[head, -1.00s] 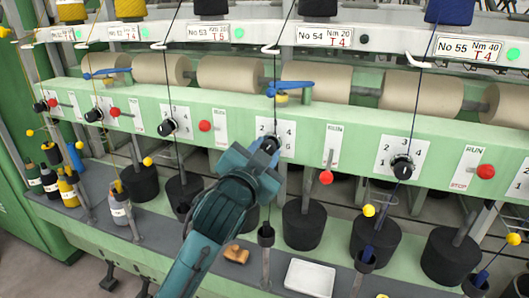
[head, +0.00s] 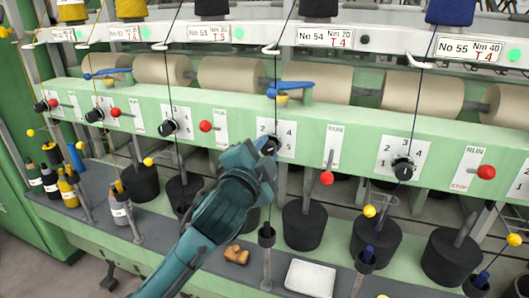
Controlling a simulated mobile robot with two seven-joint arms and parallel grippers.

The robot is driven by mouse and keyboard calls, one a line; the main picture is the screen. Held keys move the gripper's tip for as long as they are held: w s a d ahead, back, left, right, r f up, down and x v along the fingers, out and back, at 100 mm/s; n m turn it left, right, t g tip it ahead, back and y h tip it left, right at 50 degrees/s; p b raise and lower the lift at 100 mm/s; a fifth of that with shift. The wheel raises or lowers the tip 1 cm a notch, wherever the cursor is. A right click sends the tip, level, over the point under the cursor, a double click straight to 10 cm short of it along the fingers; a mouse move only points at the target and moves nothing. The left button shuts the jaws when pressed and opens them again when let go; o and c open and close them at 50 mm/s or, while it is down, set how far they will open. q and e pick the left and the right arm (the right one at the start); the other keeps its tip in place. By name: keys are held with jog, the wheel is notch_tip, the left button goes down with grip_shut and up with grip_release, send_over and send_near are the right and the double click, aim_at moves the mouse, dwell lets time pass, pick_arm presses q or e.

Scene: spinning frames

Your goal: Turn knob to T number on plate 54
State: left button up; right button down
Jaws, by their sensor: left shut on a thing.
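Plate 54 (head: 325,38) on the white rail reads "No 54, Nm 20, T 4". Below it on the green panel is a white dial plate (head: 288,131) with the numbers 2, 4 and 5 showing. My left gripper (head: 266,150) is shut on the black knob (head: 272,143) of this dial. The gripper hides most of the knob and the lower left of the dial, so I cannot tell where the knob points. My right gripper is not in view.
A red RUN lever (head: 327,178) hangs right of the dial. Another black knob (head: 403,168) sits on the dial further right. Black bobbins (head: 304,224), a white tray (head: 310,277) and a brown block (head: 237,254) are below. A thin dark yarn runs down past the held knob.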

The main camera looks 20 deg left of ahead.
pick_arm(q)
jog(key=shift+r, duration=0.15)
jog(key=o, duration=0.9)
jog(key=shift+o, duration=0.2)
